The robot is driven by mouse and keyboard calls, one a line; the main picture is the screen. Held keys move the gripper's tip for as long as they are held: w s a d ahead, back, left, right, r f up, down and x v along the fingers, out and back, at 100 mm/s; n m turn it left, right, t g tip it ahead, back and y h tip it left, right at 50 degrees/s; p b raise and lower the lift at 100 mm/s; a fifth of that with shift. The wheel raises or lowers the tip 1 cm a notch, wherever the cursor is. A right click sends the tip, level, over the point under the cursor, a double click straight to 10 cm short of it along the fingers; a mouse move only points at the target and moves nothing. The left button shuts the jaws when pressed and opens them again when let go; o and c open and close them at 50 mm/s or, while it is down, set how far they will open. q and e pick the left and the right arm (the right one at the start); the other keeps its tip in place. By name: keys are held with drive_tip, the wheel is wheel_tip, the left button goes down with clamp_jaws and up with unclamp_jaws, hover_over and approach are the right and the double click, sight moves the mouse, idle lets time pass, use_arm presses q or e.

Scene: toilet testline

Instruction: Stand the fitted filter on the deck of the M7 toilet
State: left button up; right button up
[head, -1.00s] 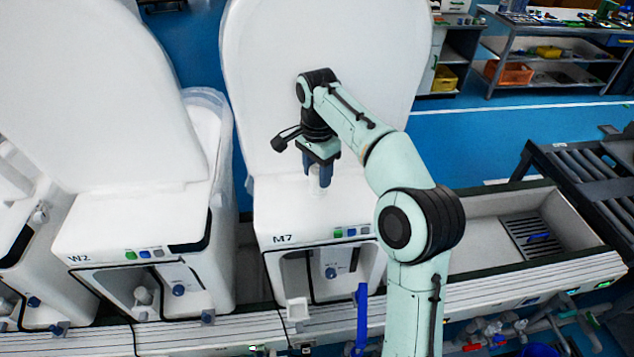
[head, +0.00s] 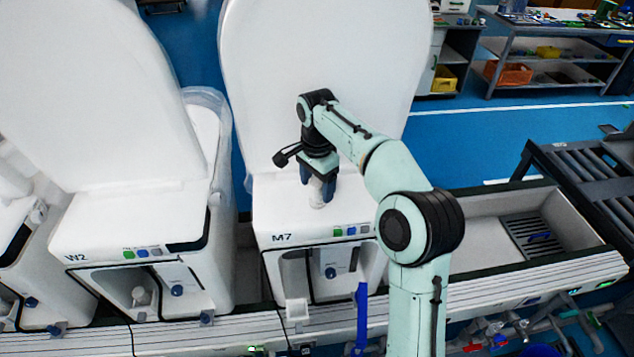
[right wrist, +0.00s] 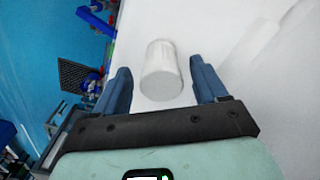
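The fitted filter is a small white cylinder (head: 317,201) on the white deck of the M7 toilet (head: 282,215), in front of the raised lid. In the right wrist view the filter (right wrist: 162,75) lies between the two blue fingers, with a gap on each side. My right gripper (head: 318,188) is open just above and around the filter, and its fingers do not appear to touch it. The filter seems upright, and its lower edge is hard to make out against the white deck. My left gripper is not in view.
The raised M7 lid (head: 310,60) stands close behind the gripper. The W2 toilet (head: 130,220) is to the left. A trough with a drain grate (head: 530,236) is to the right. A blue handle (head: 361,315) stands in front of M7.

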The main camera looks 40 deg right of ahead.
drive_tip(key=shift+r, duration=0.1)
wheel_tip(320, 180, up, 6)
drive_tip(key=shift+w+r+p, duration=0.1)
drive_tip(key=shift+r+p, duration=0.15)
drive_tip(key=shift+p, duration=0.7)
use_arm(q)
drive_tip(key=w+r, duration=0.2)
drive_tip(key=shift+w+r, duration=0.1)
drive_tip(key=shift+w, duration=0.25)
use_arm(e)
wheel_tip(320, 180, up, 6)
drive_tip(key=shift+f, duration=0.2)
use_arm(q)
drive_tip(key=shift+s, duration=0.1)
